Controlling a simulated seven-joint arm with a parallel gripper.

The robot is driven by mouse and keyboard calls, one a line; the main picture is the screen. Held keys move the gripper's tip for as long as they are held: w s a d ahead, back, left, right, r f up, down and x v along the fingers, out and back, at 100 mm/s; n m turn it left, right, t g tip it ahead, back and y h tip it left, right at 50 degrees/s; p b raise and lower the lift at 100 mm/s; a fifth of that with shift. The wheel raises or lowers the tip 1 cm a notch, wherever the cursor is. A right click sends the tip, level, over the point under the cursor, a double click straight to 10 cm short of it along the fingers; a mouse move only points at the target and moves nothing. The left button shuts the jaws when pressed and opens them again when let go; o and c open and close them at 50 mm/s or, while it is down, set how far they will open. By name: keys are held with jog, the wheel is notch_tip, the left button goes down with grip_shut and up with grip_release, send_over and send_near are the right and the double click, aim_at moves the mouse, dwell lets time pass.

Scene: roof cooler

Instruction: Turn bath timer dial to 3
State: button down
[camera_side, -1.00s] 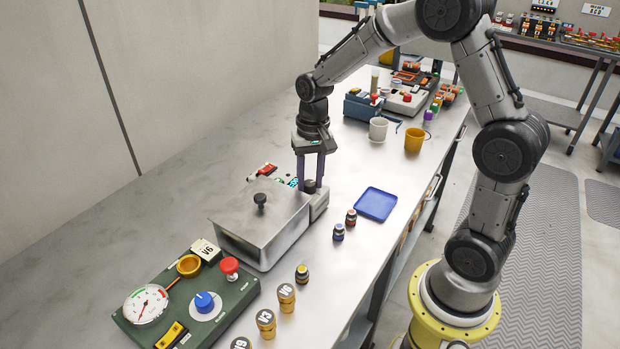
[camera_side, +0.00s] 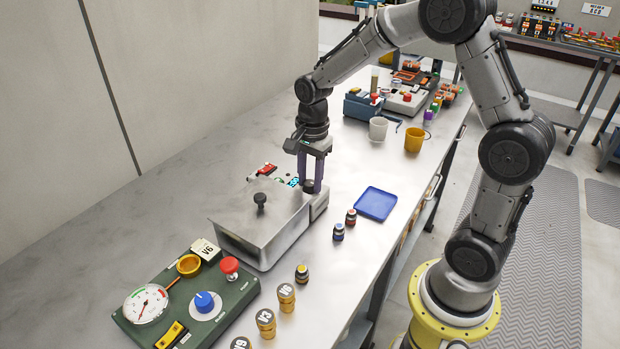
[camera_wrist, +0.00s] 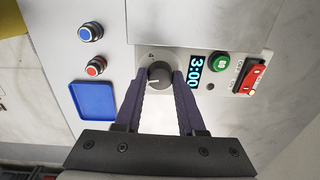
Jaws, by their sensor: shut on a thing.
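The bath timer dial (camera_wrist: 159,75) is a dark round knob with a light pointer mark, on the end panel of the grey metal bath (camera_side: 262,215). My gripper (camera_wrist: 160,80) has its two purple fingers on either side of the dial and is shut on it. The dial also shows between the fingertips in the side view (camera_side: 309,186). A display (camera_wrist: 196,72) beside the dial reads 3:00 in cyan digits. A green button (camera_wrist: 220,61) is next to the display. Much of the dial's scale is hidden by the fingers.
A red switch (camera_wrist: 249,78) is beyond the green button. A green control panel (camera_side: 190,300) stands at the front left.

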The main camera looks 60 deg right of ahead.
aim_at(311, 184)
jog(key=shift+r+m, duration=0.1)
jog(key=shift+m, duration=0.8)
jog(key=c, duration=0.5)
grip_release()
notch_tip(311, 184, up, 14)
jog(key=shift+s, duration=0.3)
jog(key=shift+a, duration=0.15)
